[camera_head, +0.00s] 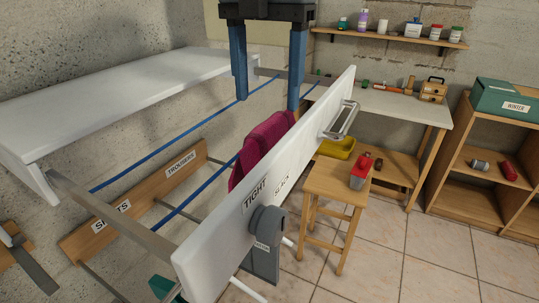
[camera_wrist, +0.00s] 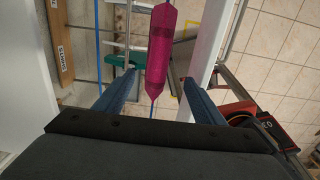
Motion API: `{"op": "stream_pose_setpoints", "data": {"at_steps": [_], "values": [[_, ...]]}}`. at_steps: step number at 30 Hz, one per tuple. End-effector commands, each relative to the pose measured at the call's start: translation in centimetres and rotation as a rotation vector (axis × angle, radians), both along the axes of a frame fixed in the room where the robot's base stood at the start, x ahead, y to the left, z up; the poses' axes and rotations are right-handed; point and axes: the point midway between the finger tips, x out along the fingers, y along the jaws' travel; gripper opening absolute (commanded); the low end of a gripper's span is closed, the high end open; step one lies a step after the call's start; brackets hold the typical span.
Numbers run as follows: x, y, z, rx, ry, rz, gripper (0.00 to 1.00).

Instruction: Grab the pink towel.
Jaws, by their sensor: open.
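The pink towel (camera_head: 266,146), dark magenta, hangs folded over a blue line between two white boards, close behind the front board. The front board hides its lower part. In the wrist view the towel (camera_wrist: 162,40) is a long narrow strip, with its near end between my fingers in the picture. My gripper (camera_head: 267,103) is open and empty, pointing down above the towel. In the wrist view its blue fingers (camera_wrist: 159,76) lie to either side of the towel's near end. I see no contact with the towel.
The front white board (camera_head: 225,222), marked TIGHT, has a grey crank (camera_head: 267,228) and stands close right of the towel. A second white board (camera_head: 120,98) is at left. Blue lines (camera_head: 170,145) run between them. A wooden stool (camera_head: 335,183) holds a red-topped item.

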Motion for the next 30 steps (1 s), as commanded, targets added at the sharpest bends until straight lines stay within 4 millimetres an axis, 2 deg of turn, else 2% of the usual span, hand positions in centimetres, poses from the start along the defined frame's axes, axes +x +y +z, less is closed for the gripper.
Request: {"op": "stream_pose_setpoints", "data": {"at_steps": [15, 20, 30], "values": [[1.3, -0.2, -4.3, -0.001, 0.000, -0.005, 0.63], [1.3, -0.2, -5.3, -0.002, 0.003, -0.005, 0.63], [1.2, -0.3, -8.9, -0.003, 0.004, -0.005, 0.63]]}}
